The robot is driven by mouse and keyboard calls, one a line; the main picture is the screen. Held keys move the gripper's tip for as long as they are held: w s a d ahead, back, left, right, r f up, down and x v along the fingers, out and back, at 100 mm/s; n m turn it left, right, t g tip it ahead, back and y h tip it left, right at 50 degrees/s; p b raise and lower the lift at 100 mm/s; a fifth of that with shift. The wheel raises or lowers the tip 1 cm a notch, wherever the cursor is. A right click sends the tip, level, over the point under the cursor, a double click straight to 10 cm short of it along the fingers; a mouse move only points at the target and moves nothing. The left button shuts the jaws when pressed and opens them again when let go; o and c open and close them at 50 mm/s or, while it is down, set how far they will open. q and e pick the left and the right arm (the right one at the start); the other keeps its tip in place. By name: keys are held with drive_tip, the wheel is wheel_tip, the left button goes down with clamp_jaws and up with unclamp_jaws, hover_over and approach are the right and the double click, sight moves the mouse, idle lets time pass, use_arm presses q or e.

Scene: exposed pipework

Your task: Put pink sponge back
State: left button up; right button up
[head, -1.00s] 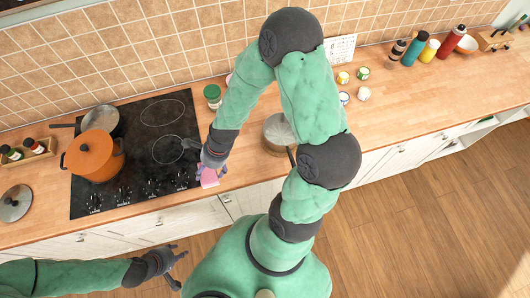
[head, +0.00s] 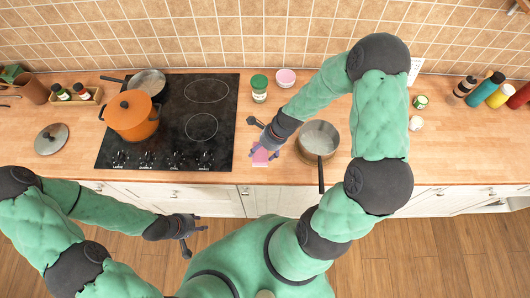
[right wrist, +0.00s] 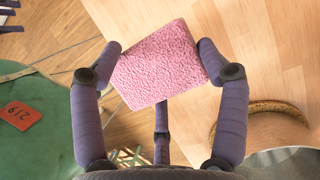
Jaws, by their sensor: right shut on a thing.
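The pink sponge (head: 261,156) shows in the head view over the front part of the counter, right of the stove. My right gripper (head: 265,148) is shut on it. In the right wrist view, the sponge (right wrist: 160,64) sits between the purple fingers of the right gripper (right wrist: 158,72), one on each side. I cannot tell whether the sponge touches the counter. My left gripper (head: 194,238) is low in the head view, over the floor in front of the cabinets, with its fingers apart and nothing between them.
A saucepan (head: 319,139) stands right of the right gripper, its handle pointing to the front. The black stove (head: 200,155) with an orange pot (head: 132,118) is to the left. A green-lidded jar (head: 259,89) and a pink bowl (head: 286,78) stand behind. Bare counter (head: 440,155) lies to the right.

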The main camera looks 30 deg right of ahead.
sight(265, 151)
drive_tip(key=shift+w+d+f, duration=0.35)
drive_tip(key=shift+d+f, duration=0.05)
drive_tip(key=shift+f, duration=0.2)
drive_tip(key=shift+w+d+f, duration=0.3)
drive_tip(key=shift+d+f, duration=0.1)
drive_tip(key=shift+f, duration=0.2)
drive_tip(key=shift+w+d+f+b, duration=0.1)
drive_tip(key=shift+f+b, duration=0.3)
drive_tip(key=shift+f, duration=0.55)
drive_tip(key=shift+w+d+f+b, duration=0.1)
drive_tip(key=shift+f+b, duration=0.25)
drive_tip(key=shift+f, duration=0.55)
drive_tip(key=shift+f, duration=0.1)
drive_tip(key=o, duration=1.1)
